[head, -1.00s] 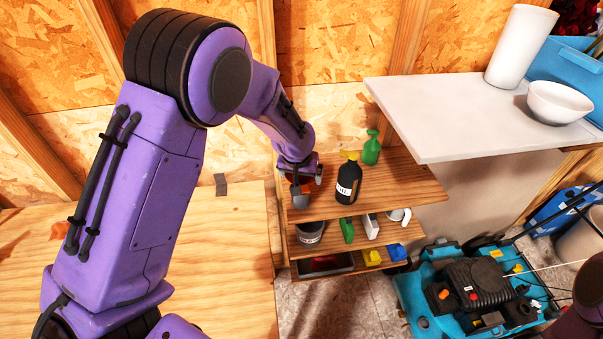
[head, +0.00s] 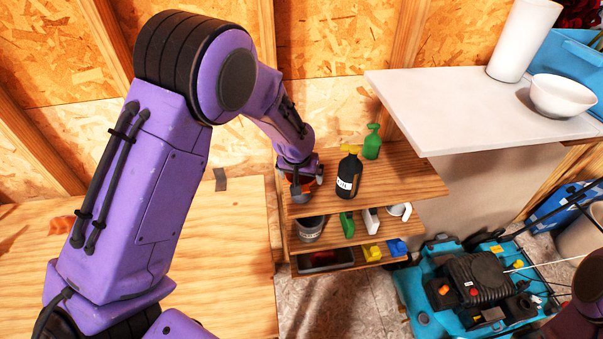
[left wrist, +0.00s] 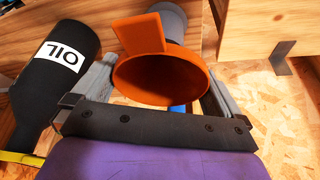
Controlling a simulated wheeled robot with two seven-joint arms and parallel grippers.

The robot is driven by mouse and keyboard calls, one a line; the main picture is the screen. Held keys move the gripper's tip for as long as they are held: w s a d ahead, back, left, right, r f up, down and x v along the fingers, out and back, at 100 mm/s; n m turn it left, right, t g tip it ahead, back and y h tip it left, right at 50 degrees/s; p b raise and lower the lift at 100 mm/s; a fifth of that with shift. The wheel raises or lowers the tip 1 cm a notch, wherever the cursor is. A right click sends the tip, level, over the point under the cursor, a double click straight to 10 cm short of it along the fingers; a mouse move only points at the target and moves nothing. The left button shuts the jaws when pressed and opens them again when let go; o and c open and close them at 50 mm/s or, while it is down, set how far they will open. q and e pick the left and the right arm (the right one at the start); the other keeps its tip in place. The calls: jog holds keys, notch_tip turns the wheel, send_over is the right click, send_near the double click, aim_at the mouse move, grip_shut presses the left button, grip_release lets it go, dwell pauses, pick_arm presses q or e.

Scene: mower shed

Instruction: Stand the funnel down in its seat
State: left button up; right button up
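The orange funnel (left wrist: 160,78) is in the left wrist view with its wide mouth toward the camera and its flat tab pointing up in the picture. My left gripper (left wrist: 160,92) has one grey finger on each side of it, close to the rim. Whether the fingers press on it is hidden. In the head view my left gripper (head: 299,186) is low at the left end of the top shelf (head: 400,182), with a little of the funnel showing. A grey cylinder (left wrist: 173,20) shows behind the funnel. I cannot make out the seat. My right gripper is not in view.
A black oil bottle (head: 348,180) stands close beside the left gripper, also large in the wrist view (left wrist: 55,80). A green spray bottle (head: 372,143) stands behind it. Lower shelves hold a grey can (head: 309,229) and small bottles. The top shelf's right part is clear.

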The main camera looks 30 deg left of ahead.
pick_arm(q)
jog(key=shift+s+r, duration=0.1)
jog(key=shift+r, duration=0.3)
jog(key=b+v, duration=0.2)
jog(key=v, duration=0.6)
jog(key=shift+s+r, duration=0.2)
jog(key=shift+r, duration=0.15)
jog(key=shift+s+d+r, duration=0.1)
jog(key=shift+s+r, duration=0.05)
jog(key=shift+r, duration=0.3)
